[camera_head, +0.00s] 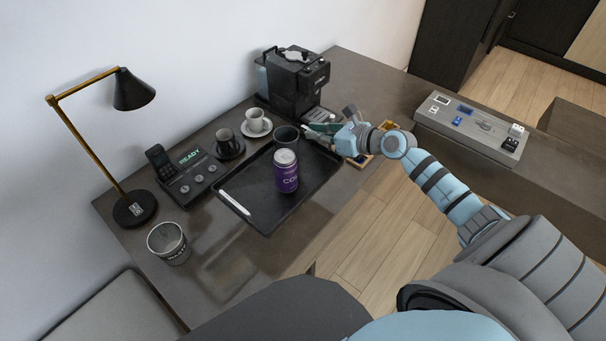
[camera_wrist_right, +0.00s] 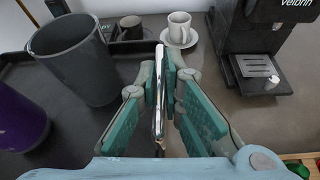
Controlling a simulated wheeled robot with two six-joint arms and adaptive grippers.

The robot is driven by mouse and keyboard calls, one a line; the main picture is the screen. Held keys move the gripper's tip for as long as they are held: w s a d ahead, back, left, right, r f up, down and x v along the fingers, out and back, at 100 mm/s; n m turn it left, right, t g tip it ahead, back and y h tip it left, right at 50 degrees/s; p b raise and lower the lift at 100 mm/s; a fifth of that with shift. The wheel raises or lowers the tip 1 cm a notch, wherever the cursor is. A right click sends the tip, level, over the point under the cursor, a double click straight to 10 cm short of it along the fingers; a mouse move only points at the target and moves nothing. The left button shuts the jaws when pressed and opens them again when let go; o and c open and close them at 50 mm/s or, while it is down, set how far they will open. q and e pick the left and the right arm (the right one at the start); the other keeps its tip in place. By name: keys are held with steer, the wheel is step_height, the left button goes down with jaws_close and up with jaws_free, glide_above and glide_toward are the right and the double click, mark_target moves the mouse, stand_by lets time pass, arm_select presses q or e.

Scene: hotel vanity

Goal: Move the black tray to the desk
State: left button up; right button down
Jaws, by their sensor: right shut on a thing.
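The black tray (camera_head: 262,213) lies on the dark desk (camera_head: 200,258) in the head view. A purple can (camera_head: 287,176) stands on it, a white pen (camera_head: 235,203) lies near its left edge, and a dark grey cup (camera_head: 286,136) is at its far end. The cup also shows in the wrist view (camera_wrist_right: 75,62). My right gripper (camera_head: 318,132) is beyond the tray's far right corner, beside the cup. It is shut on a thin, shiny silver object (camera_wrist_right: 158,95), seen edge-on, so I cannot tell what it is. My left gripper is not in view.
A coffee machine (camera_head: 293,78) stands behind my right gripper. White cup (camera_head: 257,121), dark cup (camera_head: 229,143), phone console (camera_head: 188,178), lamp (camera_head: 134,207) and bin-like container (camera_head: 168,242) line the left side. A grey panel (camera_head: 472,127) lies at right. The front desk area is clear.

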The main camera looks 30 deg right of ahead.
mark_target(315, 153)
steer(key=f+b, duration=0.1)
steer(key=f, duration=0.1)
steer(key=f+b, duration=0.1)
steer(key=f, duration=0.2)
steer(key=f+b, duration=0.1)
steer(key=f, duration=0.1)
steer(key=shift+w+f, duration=0.25)
steer(key=shift+f, duration=0.15)
step_height(315, 153, down, 4)
steer(key=b, duration=0.3)
steer(key=shift+s+f, duration=0.1)
steer(key=shift+f, duration=0.05)
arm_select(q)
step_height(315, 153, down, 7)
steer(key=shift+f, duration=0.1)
arm_select(e)
steer(key=c, duration=1.7)
jaws_free()
